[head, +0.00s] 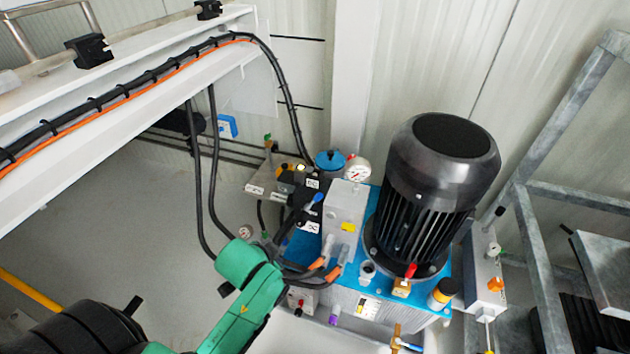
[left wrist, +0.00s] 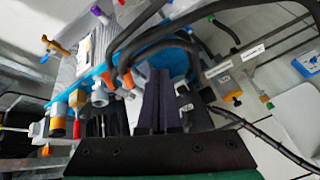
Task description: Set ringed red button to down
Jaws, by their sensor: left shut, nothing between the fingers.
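I cannot make out a red button with a clear ring around it. A red-topped fitting (head: 410,270) stands at the front of the pump unit, below the black motor; a red part (left wrist: 76,130) also shows at the left in the left wrist view. A small box with a reddish spot (head: 300,302) sits low, left of the tank. My left gripper (left wrist: 158,76) is shut and empty, its dark fingers pointing toward the hoses and blue tank top. In the head view my green arm comes in from the lower left, and the fingers are hard to separate from the black hoses.
The black motor (head: 435,185) stands on the blue tank top (head: 375,284). A grey metal frame (head: 535,260) is at the right. Floor at the left is open.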

